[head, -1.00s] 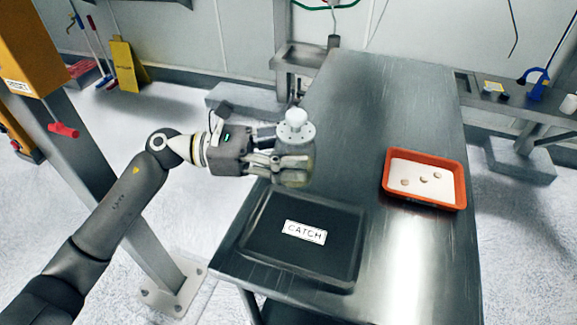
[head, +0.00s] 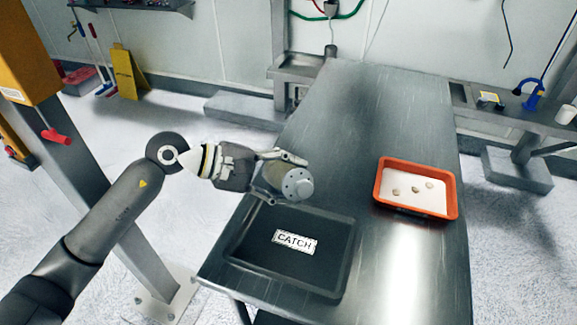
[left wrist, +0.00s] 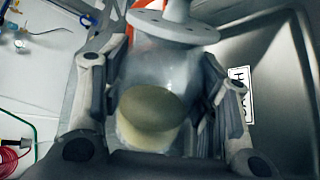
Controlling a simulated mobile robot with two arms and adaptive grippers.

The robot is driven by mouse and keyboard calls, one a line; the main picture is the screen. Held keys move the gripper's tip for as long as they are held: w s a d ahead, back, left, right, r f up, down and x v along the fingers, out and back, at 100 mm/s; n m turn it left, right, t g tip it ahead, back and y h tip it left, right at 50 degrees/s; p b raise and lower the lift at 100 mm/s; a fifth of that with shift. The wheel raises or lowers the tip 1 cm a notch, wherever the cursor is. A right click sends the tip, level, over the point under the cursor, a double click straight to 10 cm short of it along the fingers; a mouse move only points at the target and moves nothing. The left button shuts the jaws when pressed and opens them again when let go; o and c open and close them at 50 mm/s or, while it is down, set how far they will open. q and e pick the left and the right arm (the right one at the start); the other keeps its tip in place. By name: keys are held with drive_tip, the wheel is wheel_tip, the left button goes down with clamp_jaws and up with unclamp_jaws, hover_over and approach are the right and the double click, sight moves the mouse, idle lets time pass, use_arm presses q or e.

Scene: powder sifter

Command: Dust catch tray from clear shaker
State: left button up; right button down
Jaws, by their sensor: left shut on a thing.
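My left gripper (head: 283,176) is shut on the clear shaker (head: 297,184) and holds it tipped over, above the far edge of the catch tray. The shaker's pale perforated lid faces toward the camera and right. In the left wrist view the shaker (left wrist: 165,75) sits between both fingers, with pale powder inside its clear body. The black catch tray (head: 262,261) lies on the steel table with a white CATCH label (head: 295,242). No powder is discernible on its dark floor. My right gripper is not in view.
An orange tray (head: 455,205) with white contents and a few small lumps stands to the right on the steel table (head: 395,105). The table's back half is clear. A grey post with an orange box (head: 25,55) stands at left.

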use_arm(q)
drive_tip(key=shift+f+m+t+y+p, duration=0.15)
drive_tip(key=shift+m+t+y+p, duration=0.4)
drive_tip(key=shift+m, duration=0.25)
drive_tip(key=shift+w+a+f+m+t+y, duration=0.2)
drive_tip(key=shift+f+m+t+y, duration=0.15)
drive_tip(key=shift+m+t, duration=0.35)
drive_tip(key=f+m+t+b, duration=0.1)
drive_tip(key=b, duration=0.3)
drive_tip(key=f+m+t+y+b, duration=0.1)
drive_tip(key=m+b, duration=0.1)
drive_tip(key=b, duration=0.2)
drive_tip(key=m+t+b, duration=0.1)
drive_tip(key=t+b, duration=0.1)
drive_tip(key=b, duration=0.2)
drive_tip(key=shift+s+d+f, duration=0.25)
drive_tip(key=shift+s+f, duration=0.05)
drive_tip(key=shift+f, duration=0.1)
drive_tip(key=shift+m+t+b, duration=0.25)
drive_tip(key=shift+m+b, duration=0.15)
drive_tip(key=shift+b, duration=0.4)
drive_tip(key=shift+r+y, duration=0.1)
drive_tip(key=shift+y, duration=0.2)
drive_tip(key=shift+a+b, duration=0.1)
drive_tip(key=shift+b, duration=0.2)
